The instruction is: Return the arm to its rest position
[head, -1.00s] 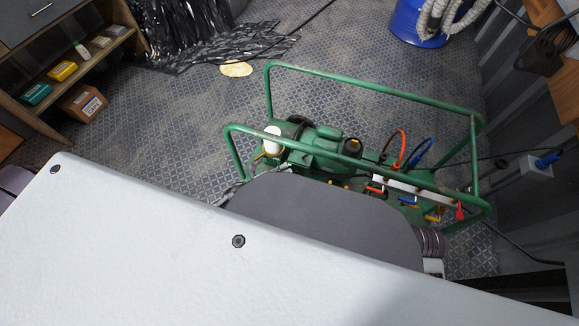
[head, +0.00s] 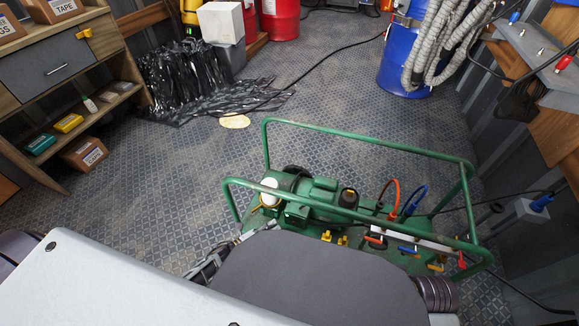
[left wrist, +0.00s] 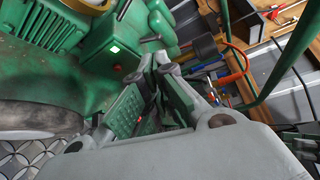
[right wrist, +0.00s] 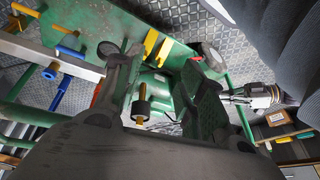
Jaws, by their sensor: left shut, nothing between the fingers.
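The green machine (head: 325,192) stands in its tubular frame (head: 365,138) on the floor in front of me. My left gripper (head: 208,266) shows only partly in the head view, beside the machine's left lower side. In the left wrist view my left gripper (left wrist: 160,78) has its fingers together with nothing between them, close to the green housing (left wrist: 85,45) with a lit green switch (left wrist: 115,49). In the right wrist view my right gripper (right wrist: 165,75) has its fingers apart. A black knob on a yellow stem (right wrist: 140,107) shows between them; its distance is unclear.
Red and blue hoses (head: 408,200) and a white manifold bar (head: 410,234) are on the machine's right. A shelf (head: 85,130) with boxes stands at left, a blue drum (head: 400,65) at back right. Black sheeting (head: 195,85) lies behind. Open floor lies between shelf and machine.

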